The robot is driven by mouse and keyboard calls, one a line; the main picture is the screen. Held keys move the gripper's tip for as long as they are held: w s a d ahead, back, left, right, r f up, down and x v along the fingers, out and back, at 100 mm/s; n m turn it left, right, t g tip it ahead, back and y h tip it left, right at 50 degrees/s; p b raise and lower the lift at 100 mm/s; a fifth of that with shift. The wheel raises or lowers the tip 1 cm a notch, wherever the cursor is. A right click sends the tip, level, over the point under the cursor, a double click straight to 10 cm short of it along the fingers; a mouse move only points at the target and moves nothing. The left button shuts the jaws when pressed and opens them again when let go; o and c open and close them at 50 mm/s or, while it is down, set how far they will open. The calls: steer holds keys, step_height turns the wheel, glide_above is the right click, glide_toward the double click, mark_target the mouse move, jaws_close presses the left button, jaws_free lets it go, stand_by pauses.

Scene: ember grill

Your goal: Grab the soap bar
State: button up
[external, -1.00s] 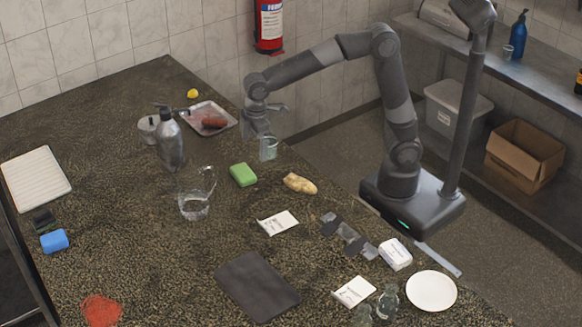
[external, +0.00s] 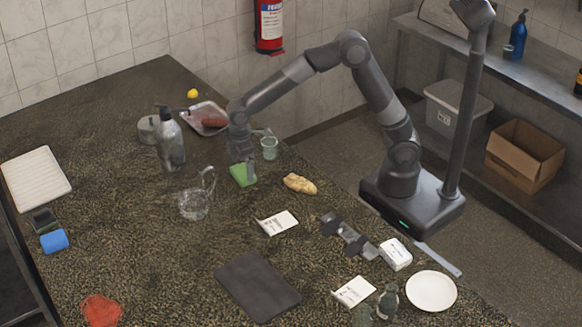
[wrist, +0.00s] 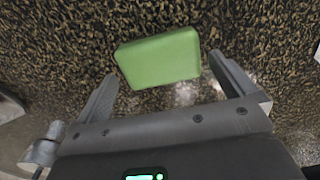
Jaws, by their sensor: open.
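The soap bar (external: 241,177) is a green rounded block lying on the dark speckled counter. In the external view it is partly hidden by my gripper (external: 244,163), which points down right over it. In the wrist view the soap bar (wrist: 159,60) lies ahead of my gripper (wrist: 180,95), roughly between the lines of the two fingers and tilted a little. The fingers are spread wide and nothing is between their tips. I cannot tell how high the tips are above the counter.
A small green-tinted glass (external: 269,148) stands just behind and right of the soap. A ginger root (external: 299,184) lies to its right. A clear pitcher (external: 194,203) and a grey pump bottle (external: 170,140) stand to the left. A metal tray (external: 196,129) is behind.

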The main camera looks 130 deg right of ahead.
steer(key=shift+f, duration=1.35)
steer(key=shift+c, duration=0.4)
steer(key=c, duration=0.8)
